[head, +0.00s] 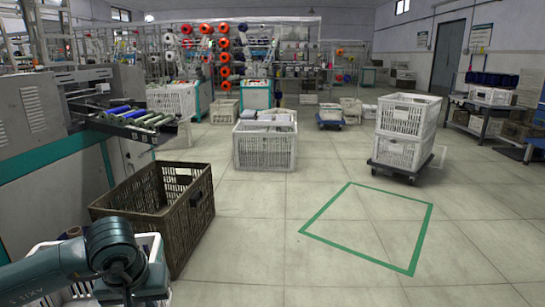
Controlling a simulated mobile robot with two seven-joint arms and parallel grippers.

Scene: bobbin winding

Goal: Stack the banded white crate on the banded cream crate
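A white slatted crate (152,243) is at the lower left, partly behind my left arm and cut off by the bottom edge. Its contents are mostly hidden. A white-cream crate (265,152) with pale items in it stands on the floor in the middle. Two white crates are stacked on a dark dolly at the right, an upper one (402,122) and a lower one (399,154). I cannot make out bands that tell which crate is the banded white or the banded cream one. My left arm enters at the lower left, but its gripper is out of view. My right gripper is not in view.
A dark brown crate (180,221) stands on the floor beside the grey machine (30,105) at the left. A green outlined square (315,222) marks bare floor at the right centre. The dark dolly (392,172) stands beyond it. Racks with orange spools (225,57) line the back.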

